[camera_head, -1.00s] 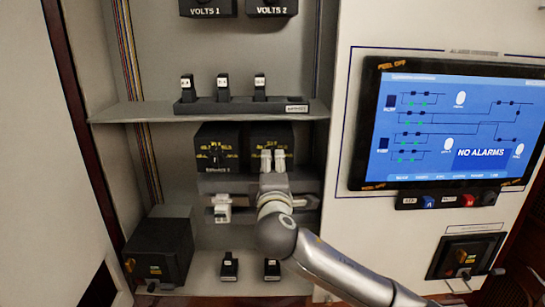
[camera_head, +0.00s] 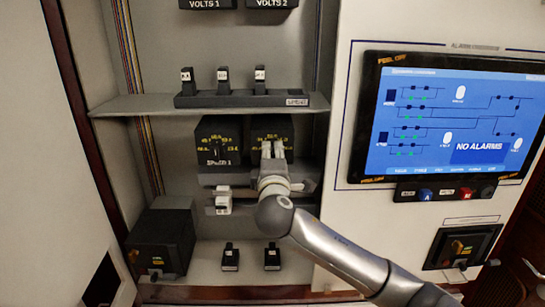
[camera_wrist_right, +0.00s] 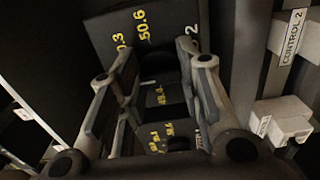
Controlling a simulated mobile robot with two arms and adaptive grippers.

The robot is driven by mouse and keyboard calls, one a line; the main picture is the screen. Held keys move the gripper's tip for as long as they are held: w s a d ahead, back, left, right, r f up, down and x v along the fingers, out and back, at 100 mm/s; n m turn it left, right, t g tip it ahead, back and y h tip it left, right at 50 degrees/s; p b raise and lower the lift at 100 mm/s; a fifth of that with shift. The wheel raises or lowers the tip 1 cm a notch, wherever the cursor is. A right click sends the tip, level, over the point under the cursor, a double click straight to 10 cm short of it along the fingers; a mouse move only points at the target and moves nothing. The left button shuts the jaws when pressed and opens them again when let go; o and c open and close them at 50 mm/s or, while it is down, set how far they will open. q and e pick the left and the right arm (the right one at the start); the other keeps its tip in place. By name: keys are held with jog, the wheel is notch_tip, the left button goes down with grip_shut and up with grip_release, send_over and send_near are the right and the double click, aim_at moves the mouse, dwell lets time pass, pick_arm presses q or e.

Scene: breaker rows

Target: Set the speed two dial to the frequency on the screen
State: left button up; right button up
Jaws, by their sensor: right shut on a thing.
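The speed two dial box (camera_head: 284,127) is a black box with yellow scale numbers, right of the SPEED 1 box (camera_head: 217,142). My right gripper (camera_head: 272,150) is in front of its face, shut on its dial knob. The fingers hide the knob and part of the label. In the right wrist view the gripper (camera_wrist_right: 158,62) reaches to the dark dial face (camera_wrist_right: 105,32), where a yellow 50.6 shows. The screen (camera_head: 400,150) is lit blue with a line diagram and NO ALARMS; its small text is unreadable. My left gripper is out of view.
A shelf (camera_head: 140,105) with a row of three switches runs above the dials. Below are a white-labelled control switch (camera_head: 223,200) and two small black switches (camera_head: 230,257). Buttons (camera_head: 445,190) sit under the screen. A black box (camera_head: 160,240) stands lower left.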

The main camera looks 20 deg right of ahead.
jog(key=shift+f+m+b, duration=0.15)
jog(key=shift+m+b, duration=4.95)
jog(key=shift+m, duration=2.8)
jog(key=o, duration=1)
jog(key=v, duration=0.7)
jog(key=shift+s+a, duration=0.15)
jog(key=shift+s, duration=0.1)
